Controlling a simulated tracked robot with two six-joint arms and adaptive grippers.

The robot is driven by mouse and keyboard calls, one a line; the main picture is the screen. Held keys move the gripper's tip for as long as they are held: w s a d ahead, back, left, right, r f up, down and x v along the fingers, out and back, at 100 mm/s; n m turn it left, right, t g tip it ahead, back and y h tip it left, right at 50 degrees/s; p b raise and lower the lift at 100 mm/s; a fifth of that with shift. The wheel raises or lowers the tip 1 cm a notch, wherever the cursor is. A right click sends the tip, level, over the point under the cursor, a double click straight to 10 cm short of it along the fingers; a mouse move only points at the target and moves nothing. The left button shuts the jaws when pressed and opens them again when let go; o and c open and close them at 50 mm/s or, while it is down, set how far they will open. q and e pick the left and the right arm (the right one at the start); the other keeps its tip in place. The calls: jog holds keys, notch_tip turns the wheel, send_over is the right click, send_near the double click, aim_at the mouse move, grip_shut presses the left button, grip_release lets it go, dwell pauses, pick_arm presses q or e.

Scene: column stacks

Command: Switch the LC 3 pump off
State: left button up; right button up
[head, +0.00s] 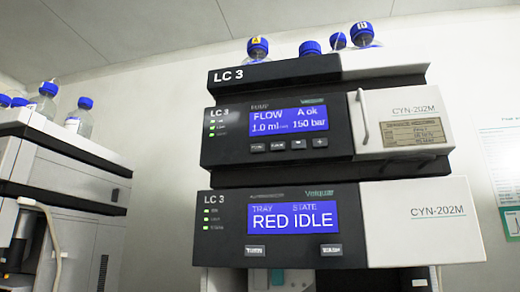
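The LC 3 pump (232,140) is the upper module of the stack in the middle of the head view. Its blue pump screen (289,120) is lit and reads FLOW 1.0 ml, A ok, 150 bar. A row of small pump buttons (288,146) sits under the screen; their labels are too small to read surely. Small green pump lights (212,127) show left of the screen. The pump's white right-hand cover (385,105) carries a pale handle and a label plate. Neither of my grippers is in view.
Below the pump sits the LC 3 autosampler (232,225), its screen (293,217) reading RED IDLE, with two buttons (293,250) below. Blue-capped bottles (258,49) stand on top. Another stack (60,170) with bottles stands left; a wall poster (502,155) hangs right.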

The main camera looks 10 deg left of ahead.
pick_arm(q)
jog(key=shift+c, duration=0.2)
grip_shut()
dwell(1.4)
